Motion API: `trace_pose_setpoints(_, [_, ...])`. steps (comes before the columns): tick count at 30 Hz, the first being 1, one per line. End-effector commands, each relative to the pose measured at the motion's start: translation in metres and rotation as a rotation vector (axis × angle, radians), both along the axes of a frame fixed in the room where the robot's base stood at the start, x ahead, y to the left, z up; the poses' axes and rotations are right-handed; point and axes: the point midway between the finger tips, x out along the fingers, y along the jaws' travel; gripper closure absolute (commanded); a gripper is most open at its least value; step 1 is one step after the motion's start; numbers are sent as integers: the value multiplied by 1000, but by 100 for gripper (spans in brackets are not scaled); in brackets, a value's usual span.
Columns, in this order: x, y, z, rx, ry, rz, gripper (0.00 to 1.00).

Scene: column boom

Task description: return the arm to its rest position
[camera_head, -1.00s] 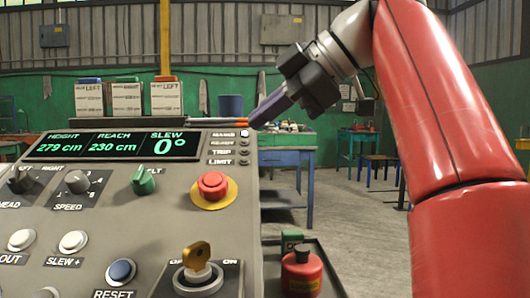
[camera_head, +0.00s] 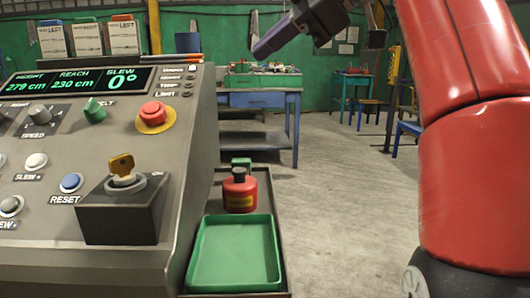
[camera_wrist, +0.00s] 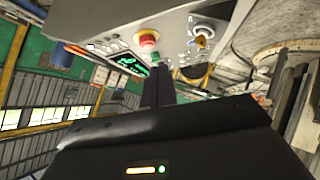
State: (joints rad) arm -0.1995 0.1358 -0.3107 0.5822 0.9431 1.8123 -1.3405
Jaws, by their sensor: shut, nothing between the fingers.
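My gripper (camera_head: 268,45) is at the top of the head view, dark, with its fingers pointing down and left. It is shut and holds nothing. It is in the air, apart from the console and the tray. My red arm (camera_head: 470,140) fills the right side of the head view. In the wrist view my shut fingers (camera_wrist: 158,90) point toward the console (camera_wrist: 130,25), which appears tilted.
The control console (camera_head: 90,170) stands at the left with a red stop button (camera_head: 152,113) and a key (camera_head: 122,168). A green tray (camera_head: 236,255) and red can (camera_head: 240,192) sit beside it. A blue workbench (camera_head: 262,100) stands behind. The floor (camera_head: 340,190) at centre right is clear.

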Motion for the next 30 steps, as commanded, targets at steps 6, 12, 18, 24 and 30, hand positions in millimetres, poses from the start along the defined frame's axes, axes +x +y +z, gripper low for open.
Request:
trace_pose_setpoints(6, [4,-13,-9,41,83,-106,100])
trace_pose_setpoints(12, [8,-31,-26,92,192,-255,100])
trace_pose_setpoints(18, [6,-53,-63,149,345,-468,100])
trace_pose_setpoints(24, [-13,-83,-144,196,542,-800,100])
trace_pose_setpoints(30, [-52,-107,-251,198,665,-1132,100])
